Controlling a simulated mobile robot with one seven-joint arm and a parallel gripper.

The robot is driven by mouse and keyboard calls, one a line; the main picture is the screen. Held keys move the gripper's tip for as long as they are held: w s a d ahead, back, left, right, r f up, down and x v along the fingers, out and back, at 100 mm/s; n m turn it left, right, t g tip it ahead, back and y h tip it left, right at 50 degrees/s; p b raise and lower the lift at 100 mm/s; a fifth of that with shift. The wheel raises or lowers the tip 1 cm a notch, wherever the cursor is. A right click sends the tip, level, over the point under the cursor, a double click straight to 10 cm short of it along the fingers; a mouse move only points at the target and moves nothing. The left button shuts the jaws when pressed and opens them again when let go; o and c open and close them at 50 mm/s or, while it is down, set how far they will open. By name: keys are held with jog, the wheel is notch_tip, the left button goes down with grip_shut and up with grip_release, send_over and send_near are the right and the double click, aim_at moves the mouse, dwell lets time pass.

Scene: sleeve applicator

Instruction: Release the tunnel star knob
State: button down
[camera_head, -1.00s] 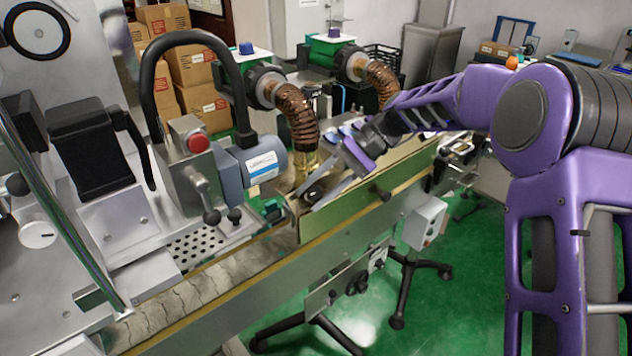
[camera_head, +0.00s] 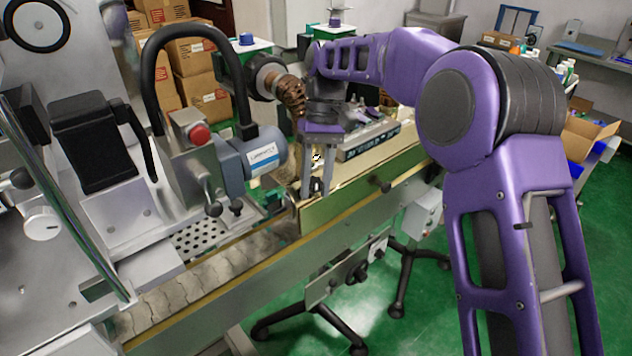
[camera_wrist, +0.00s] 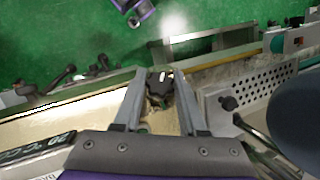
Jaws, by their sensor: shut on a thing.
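The tunnel star knob (camera_wrist: 159,83) is a dark, lobed knob between my fingertips in the wrist view, at the tunnel's end. My gripper (camera_wrist: 160,76) is shut on it, one finger on each side. In the head view my gripper (camera_head: 315,192) points down at the near left end of the olive-coloured tunnel (camera_head: 345,198) over the conveyor.
The conveyor belt (camera_head: 188,292) runs from lower left towards the tunnel. A blue-grey motor (camera_head: 262,158) and a red button (camera_head: 199,134) stand left of my gripper. A brown hose (camera_head: 290,92) is close behind it. A perforated plate (camera_wrist: 262,100) shows in the wrist view.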

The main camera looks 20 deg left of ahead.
jog(key=n+t+h, duration=0.2)
jog(key=n+t, duration=0.1)
jog(key=shift+n, duration=0.3)
jog(key=shift+f+t+h, duration=0.1)
jog(key=shift+t+h, duration=0.2)
jog(key=shift+t, duration=0.1)
jog(key=shift+c, duration=2.3)
grip_release()
jog(key=shift+r, duration=0.2)
